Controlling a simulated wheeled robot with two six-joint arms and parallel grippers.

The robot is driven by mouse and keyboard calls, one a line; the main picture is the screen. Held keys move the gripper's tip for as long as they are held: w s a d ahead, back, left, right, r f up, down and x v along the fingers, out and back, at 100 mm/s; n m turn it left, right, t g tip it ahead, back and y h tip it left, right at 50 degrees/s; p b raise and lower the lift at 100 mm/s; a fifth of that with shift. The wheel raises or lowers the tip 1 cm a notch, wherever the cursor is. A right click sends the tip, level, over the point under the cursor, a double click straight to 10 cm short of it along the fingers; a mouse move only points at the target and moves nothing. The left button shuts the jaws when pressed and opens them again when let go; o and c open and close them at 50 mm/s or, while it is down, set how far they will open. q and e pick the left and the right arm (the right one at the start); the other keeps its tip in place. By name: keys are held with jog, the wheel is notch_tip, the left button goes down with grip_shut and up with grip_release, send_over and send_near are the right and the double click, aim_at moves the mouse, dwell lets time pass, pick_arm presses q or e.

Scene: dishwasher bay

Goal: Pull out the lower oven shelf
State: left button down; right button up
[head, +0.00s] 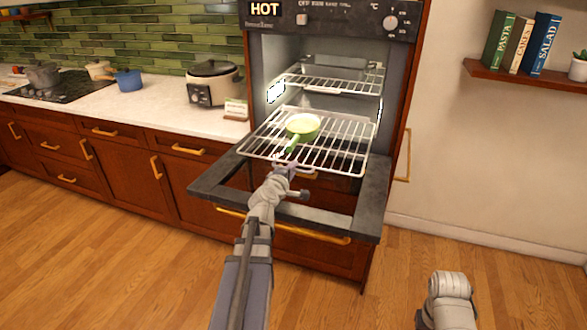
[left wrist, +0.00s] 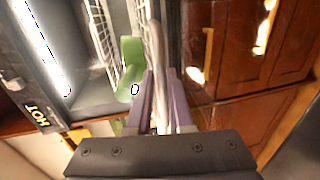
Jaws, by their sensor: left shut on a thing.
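The lower oven shelf (head: 345,150) is a wire rack. It reaches forward out of the oven, above the open door. My left gripper (head: 286,163) is at the shelf's front edge, near its middle. In the left wrist view, the purple fingers (left wrist: 157,105) are shut on the shelf's pale front bar (left wrist: 157,50). A pan (head: 302,125) with pale contents sits on the shelf. Its green handle (head: 293,143) points forward, close to my left gripper, and also shows in the left wrist view (left wrist: 130,62). My right gripper is not visible.
The oven door (head: 362,210) is folded down flat below the shelf. The upper shelf (head: 335,84) is inside the oven, which reads HOT. A counter with a slow cooker (head: 213,83) stands at left. Open wooden floor (head: 120,255) lies in front.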

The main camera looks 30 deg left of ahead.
pick_arm(q)
jog(key=shift+f, duration=0.1)
jog(key=c, duration=0.9)
grip_release()
jog(key=shift+w, duration=0.1)
